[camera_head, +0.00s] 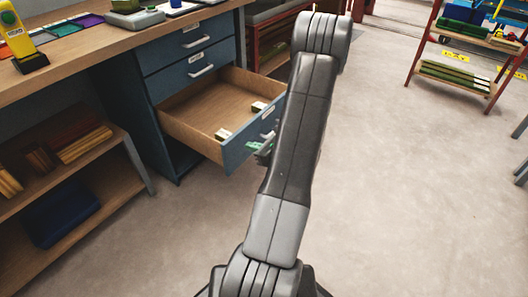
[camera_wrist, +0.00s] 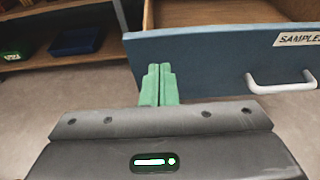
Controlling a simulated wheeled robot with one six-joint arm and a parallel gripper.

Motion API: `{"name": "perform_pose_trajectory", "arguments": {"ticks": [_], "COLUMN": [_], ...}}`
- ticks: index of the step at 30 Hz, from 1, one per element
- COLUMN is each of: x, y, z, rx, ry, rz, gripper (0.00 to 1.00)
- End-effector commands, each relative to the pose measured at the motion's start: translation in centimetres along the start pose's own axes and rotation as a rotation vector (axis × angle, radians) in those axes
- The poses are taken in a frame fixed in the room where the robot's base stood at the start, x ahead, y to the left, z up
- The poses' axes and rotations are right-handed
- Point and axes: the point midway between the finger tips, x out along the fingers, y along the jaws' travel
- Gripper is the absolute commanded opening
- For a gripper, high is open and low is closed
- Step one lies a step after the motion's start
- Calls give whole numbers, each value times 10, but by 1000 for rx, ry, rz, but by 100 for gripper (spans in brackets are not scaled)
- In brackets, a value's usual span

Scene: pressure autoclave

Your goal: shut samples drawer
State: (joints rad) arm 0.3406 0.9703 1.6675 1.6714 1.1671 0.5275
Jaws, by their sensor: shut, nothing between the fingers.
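The samples drawer (camera_head: 238,153) is pulled well out of the blue cabinet, with a wooden inside and a few small pale items in it. Its blue front panel (camera_wrist: 215,62) fills the upper right of the wrist view, with a "SAMPLES" label (camera_wrist: 298,38) and a white handle (camera_wrist: 282,84). My gripper's green fingers (camera_wrist: 159,85) are closed together, with nothing between them. They are at the lower left part of the front panel, left of the handle. Whether they touch the panel I cannot tell. In the head view my arm partly hides the drawer's right end, and the green fingers (camera_head: 258,149) show beside the front.
Two shut drawers (camera_head: 188,62) sit above the open one. A wooden shelf (camera_head: 70,165) with a blue bin (camera_head: 62,215) stands at the left. A red rack (camera_head: 465,60) stands at the back right. The floor (camera_head: 400,170) at the right is clear.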

Motion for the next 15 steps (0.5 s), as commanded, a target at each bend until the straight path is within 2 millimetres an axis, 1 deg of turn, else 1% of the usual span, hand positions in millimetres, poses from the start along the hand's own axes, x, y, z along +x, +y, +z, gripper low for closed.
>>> {"name": "perform_pose_trajectory", "arguments": {"ticks": [1,6,10,15], "x": [12,37,47,51], "y": [1,1,0,0], "z": [-3,6,10,12], "rx": [-1,-3,-1,0], "ry": [0,0,0,0], "rz": [3,2,1,-1], "gripper": [0,0,0,0]}}
